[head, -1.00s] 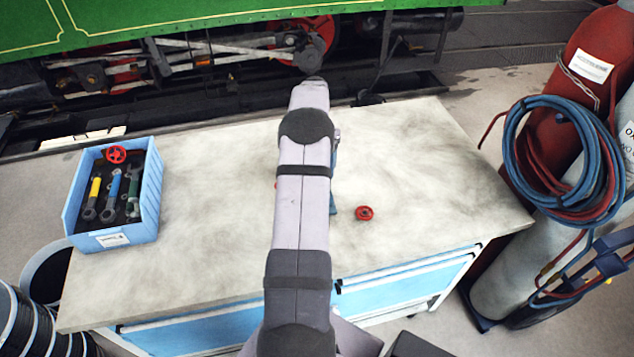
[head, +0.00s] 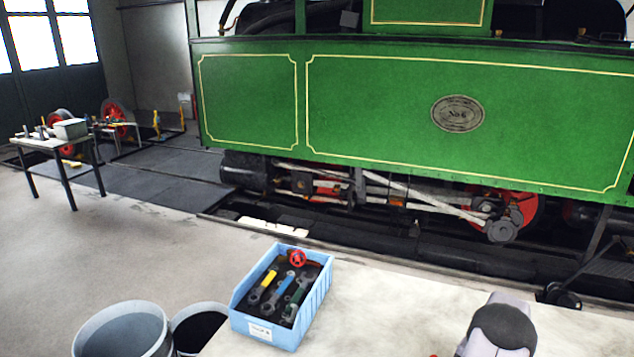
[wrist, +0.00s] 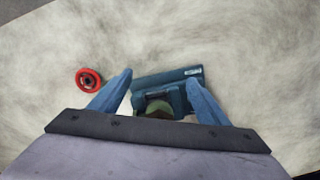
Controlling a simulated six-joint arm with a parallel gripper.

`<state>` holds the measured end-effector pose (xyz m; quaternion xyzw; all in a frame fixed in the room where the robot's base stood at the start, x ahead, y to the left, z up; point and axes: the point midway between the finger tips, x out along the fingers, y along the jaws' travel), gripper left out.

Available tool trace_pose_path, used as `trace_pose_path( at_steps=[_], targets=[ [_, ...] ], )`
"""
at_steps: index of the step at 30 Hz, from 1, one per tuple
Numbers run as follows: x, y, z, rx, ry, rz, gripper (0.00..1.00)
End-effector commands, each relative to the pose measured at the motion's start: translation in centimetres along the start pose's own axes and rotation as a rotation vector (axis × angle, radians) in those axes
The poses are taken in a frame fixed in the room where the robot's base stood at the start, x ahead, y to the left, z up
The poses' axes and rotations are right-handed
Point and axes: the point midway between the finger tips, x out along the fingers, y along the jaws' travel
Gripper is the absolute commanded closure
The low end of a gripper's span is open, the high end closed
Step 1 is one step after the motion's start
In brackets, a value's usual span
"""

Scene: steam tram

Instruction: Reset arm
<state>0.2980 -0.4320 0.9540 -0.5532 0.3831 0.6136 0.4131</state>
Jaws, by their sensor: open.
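My gripper (wrist: 159,78) shows in the wrist view with its two blue fingers apart. A dark teal object (wrist: 167,78) with a long flat bar lies below and between the fingers; its lower part is partly hidden by the wrist. I cannot tell whether the fingers touch it. A red wheel-like part (wrist: 88,79) lies on the pale worktop left of the fingers. In the head view only a piece of my arm shows at the lower right; my gripper is out of that frame.
A blue bin (head: 238,312) on the worktop (head: 385,310) holds several tools and a red handwheel (head: 297,258). Round buckets (head: 122,330) stand on the floor at lower left. A green steam tram (head: 400,110) stands behind. A small table (head: 50,142) is at far left.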

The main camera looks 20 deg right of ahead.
Motion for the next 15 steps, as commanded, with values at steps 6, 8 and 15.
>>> trace_pose_path(
  at_steps=[6, 8, 15],
  targets=[
    [1.8, 0.1, 9.6, -0.117, -0.126, 0.016, 0.3],
    [1.6, -0.6, 12.2, -0.162, -0.149, 0.022, 0.3],
    [-0.5, -3.7, 23.5, -0.382, -0.202, 0.062, 0.3]
  ],
)
